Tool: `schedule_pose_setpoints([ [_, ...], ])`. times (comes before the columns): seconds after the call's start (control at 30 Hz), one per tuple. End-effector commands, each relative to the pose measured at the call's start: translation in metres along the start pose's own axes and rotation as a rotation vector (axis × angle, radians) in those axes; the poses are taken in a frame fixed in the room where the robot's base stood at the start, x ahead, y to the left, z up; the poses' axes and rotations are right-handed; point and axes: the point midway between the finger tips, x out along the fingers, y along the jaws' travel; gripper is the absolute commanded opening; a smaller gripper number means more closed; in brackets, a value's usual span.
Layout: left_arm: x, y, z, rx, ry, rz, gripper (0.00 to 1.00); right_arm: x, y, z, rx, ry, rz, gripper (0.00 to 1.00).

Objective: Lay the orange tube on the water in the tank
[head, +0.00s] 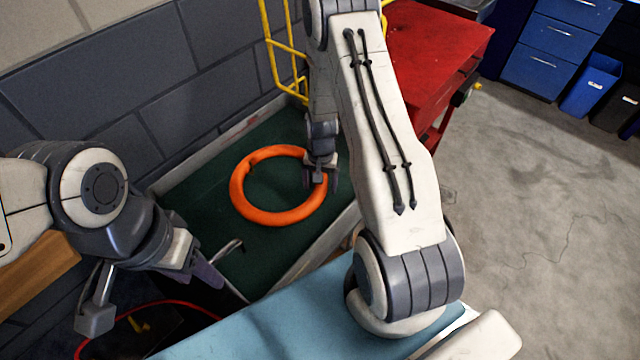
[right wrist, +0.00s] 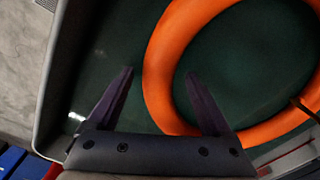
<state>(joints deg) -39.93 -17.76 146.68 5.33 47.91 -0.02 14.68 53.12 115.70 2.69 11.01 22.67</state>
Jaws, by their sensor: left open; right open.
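The orange tube (head: 250,207) is a ring lying flat in the tank, apparently on the dark green water (head: 275,180). The grey-walled tank (head: 318,242) surrounds it, with water showing inside the ring and around it. My right gripper (head: 319,182) is over the tube's right side. In the right wrist view, the open fingers (right wrist: 159,76) stand on either side of part of the tube (right wrist: 163,60); I cannot tell whether they touch it. My left gripper (head: 207,274) is open by the tank's near left corner, away from the tube, its fingertips partly hidden.
A light blue surface (head: 270,318) lies in front of the tank. A yellow wire rack (head: 283,50) stands at the tank's back. A red cart (head: 430,50) is behind my right arm. A wooden block (head: 40,272) is at the left. The concrete floor (head: 540,190) is open at right.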

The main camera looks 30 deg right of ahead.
Motion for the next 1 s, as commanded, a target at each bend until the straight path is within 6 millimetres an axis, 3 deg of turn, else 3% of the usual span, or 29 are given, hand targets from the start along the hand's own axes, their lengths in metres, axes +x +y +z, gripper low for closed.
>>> schedule_pose_setpoints([
  [0.5,0.008,-0.001,0.0,0.0,0.0,0.0,0.5,-0.087,0.0,-0.001,0.0,0.005,-0.002,0.83],
  [0.7,0.008,-0.001,0.0,0.0,0.0,0.0,0.5,-0.102,0.0,0.0,0.0,0.002,-0.001,0.83],
  [0.87,0.008,-0.001,0.0,0.0,0.0,0.0,0.5,-0.103,0.0,0.0,-0.001,0.001,0.0,0.83],
  [1.0,0.008,-0.001,0.0,0.0,0.0,0.0,0.5,-0.118,-0.016,0.013,-0.07,0.005,-0.005,0.83],
])
